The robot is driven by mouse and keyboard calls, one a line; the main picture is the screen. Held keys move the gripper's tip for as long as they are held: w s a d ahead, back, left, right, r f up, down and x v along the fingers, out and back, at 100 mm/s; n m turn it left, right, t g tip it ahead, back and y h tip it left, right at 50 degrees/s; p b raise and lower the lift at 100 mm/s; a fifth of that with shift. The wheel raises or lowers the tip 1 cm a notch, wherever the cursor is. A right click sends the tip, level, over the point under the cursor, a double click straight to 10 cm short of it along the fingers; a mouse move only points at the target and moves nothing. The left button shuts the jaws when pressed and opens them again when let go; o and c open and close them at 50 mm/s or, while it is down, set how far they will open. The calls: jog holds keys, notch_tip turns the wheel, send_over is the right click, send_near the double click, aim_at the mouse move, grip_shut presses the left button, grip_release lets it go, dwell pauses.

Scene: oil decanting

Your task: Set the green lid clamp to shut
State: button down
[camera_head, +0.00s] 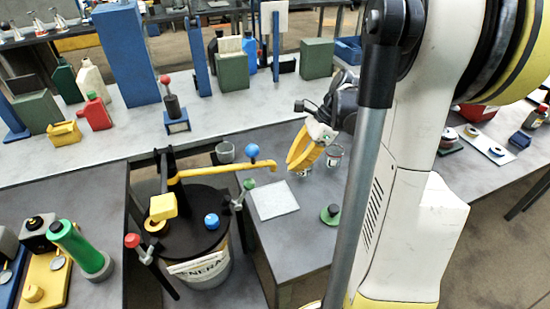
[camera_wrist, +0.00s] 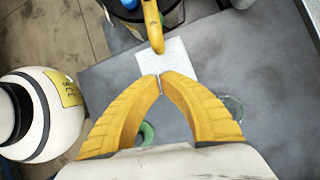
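The green lid clamp (camera_head: 248,185) is a short lever with a green knob at the right rim of the drum (camera_head: 205,267). Its lever stands up and leans a little outward; I cannot tell whether it is latched. The drum has a dark lid (camera_head: 190,235). My gripper (camera_head: 300,165) is in the air over the table, to the right of the clamp and apart from it. The green clamp is not clearly visible in the wrist view.
A yellow spout (camera_head: 215,169) reaches right from the drum's pump, near the clamp, with a blue-knobbed lever (camera_head: 252,151) close by. A red-knobbed clamp (camera_head: 133,241) is at the left rim. A white pad (camera_head: 273,200), a green-based piece (camera_head: 330,214) and a clear glass (camera_head: 334,156) occupy the table.

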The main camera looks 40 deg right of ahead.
aim_at(254, 184)
jog(key=b+x, duration=0.3)
jog(key=x, duration=0.6)
jog(key=shift+s+a+f+b, duration=0.1)
jog(key=shift+f+b, duration=0.05)
jog(key=shift+b, duration=0.15)
jog(key=shift+w+a+r, duration=0.3)
jog(key=shift+a, duration=0.25)
jog(key=shift+w+a+r, duration=0.25)
jog(key=shift+w+a, duration=0.05)
jog(key=shift+a, duration=0.25)
jog(key=shift+w+a+r+b, duration=0.25)
jog(key=shift+w+a+b, duration=0.1)
jog(key=shift+a, duration=0.2)
jog(key=shift+r, duration=0.1)
jog(key=shift+w+a+r+p, duration=0.2)
jog(key=shift+a+r+p, duration=0.3)
jog(key=shift+a, duration=0.05)
jog(key=shift+w+a+r+p, duration=0.2)
jog(key=shift+a+r+p, duration=0.25)
jog(key=shift+a, duration=0.1)
jog(key=shift+f, duration=0.1)
jog(key=shift+d, duration=0.1)
